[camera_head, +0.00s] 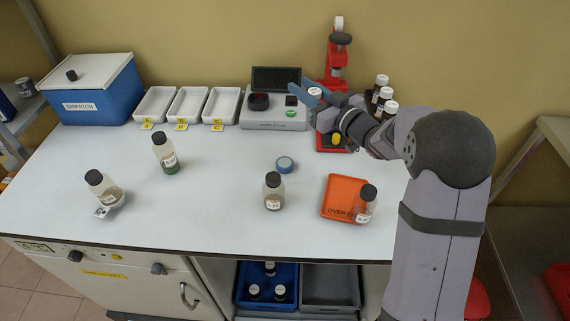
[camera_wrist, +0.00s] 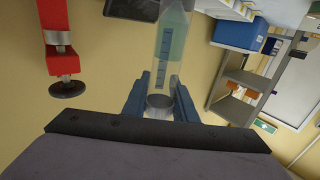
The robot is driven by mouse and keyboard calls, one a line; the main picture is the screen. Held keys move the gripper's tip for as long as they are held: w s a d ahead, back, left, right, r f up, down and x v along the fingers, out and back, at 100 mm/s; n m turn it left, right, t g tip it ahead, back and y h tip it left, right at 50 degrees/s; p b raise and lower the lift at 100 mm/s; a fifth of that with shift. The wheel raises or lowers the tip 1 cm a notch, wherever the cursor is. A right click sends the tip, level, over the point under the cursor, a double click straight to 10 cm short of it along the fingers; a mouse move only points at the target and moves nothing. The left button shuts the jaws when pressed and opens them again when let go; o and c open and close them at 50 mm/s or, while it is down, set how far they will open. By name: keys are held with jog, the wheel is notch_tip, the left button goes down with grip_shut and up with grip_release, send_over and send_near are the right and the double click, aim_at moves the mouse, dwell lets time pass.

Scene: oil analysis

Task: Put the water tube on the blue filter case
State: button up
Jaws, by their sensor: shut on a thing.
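The water tube (camera_wrist: 170,65) is a clear tube with dark graduation marks, seen in the wrist view. My gripper (camera_wrist: 160,100) is shut on its end, with one blue finger on each side. In the head view my gripper (camera_head: 312,97) is at the back of the table, in front of the red stand and well above the tabletop. I cannot clearly make out the tube there. The blue filter case (camera_head: 285,164) is a small round blue piece with a pale top, flat on the white table, apart from and in front of my gripper.
A bottle (camera_head: 273,192) is in front of the case; an orange tray (camera_head: 340,196) lies right.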

jog(key=s+a+r+n+g+y, duration=0.3)
jog(key=s+a+n+g+y, duration=0.3)
jog(key=s+a+n+g, duration=0.3)
notch_tip(320, 180, down, 10)
jog(key=m+g+p, duration=0.1)
jog(key=shift+d, duration=0.35)
dwell(0.4)
jog(key=shift+f, duration=0.1)
jog(key=o, duration=1)
